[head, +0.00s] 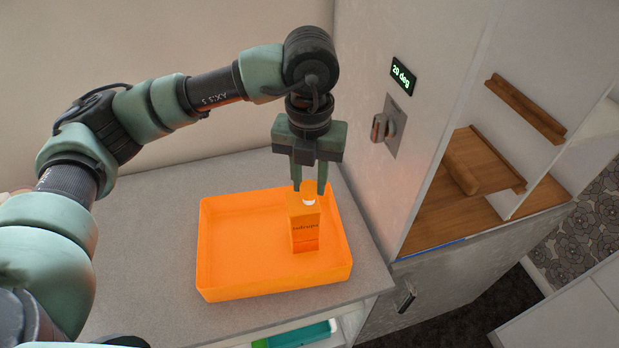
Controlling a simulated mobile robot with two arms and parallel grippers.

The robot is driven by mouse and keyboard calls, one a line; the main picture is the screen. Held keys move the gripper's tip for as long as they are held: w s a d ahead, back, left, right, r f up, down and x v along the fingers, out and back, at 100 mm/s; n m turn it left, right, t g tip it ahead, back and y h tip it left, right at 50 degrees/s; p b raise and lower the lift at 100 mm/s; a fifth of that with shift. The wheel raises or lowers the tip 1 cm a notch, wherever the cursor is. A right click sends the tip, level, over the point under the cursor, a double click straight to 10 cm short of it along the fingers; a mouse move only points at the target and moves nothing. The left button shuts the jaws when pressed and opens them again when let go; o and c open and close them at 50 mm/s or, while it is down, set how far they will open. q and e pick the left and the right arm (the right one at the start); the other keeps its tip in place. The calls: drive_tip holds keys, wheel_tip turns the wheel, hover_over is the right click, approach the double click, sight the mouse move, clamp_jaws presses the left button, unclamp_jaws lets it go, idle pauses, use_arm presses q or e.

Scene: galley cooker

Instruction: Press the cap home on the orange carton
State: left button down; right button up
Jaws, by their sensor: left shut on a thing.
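The orange carton (305,231) stands upright in the right part of an orange tray (228,283), with dark print on its front. A small white cap (309,202) shows at the carton's upper front; whether it sits fully down is too small to tell. My left gripper (310,188) points straight down over the carton. Its two fingers are a little apart, with the carton's orange top between their tips, and it is shut on the carton. The cap lies just below the fingertips. My right gripper is not in view.
The tray is otherwise empty and rests on a grey counter (160,226). A white wall panel with a switch (388,126) and a display reading 29 deg (403,76) rises at right. Beyond is an open compartment with wooden pieces (460,170). A teal item (302,334) lies below the counter.

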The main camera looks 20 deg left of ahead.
use_arm(q)
drive_tip(key=shift+f+b, duration=0.2)
drive_tip(key=shift+b, duration=0.55)
idle(0.7)
idle(0.3)
drive_tip(key=c, duration=0.5)
unclamp_jaws()
drive_tip(key=shift+r, duration=0.1)
drive_tip(key=shift+r+p, duration=1.75)
drive_tip(key=shift+r, duration=1.7)
clamp_jaws()
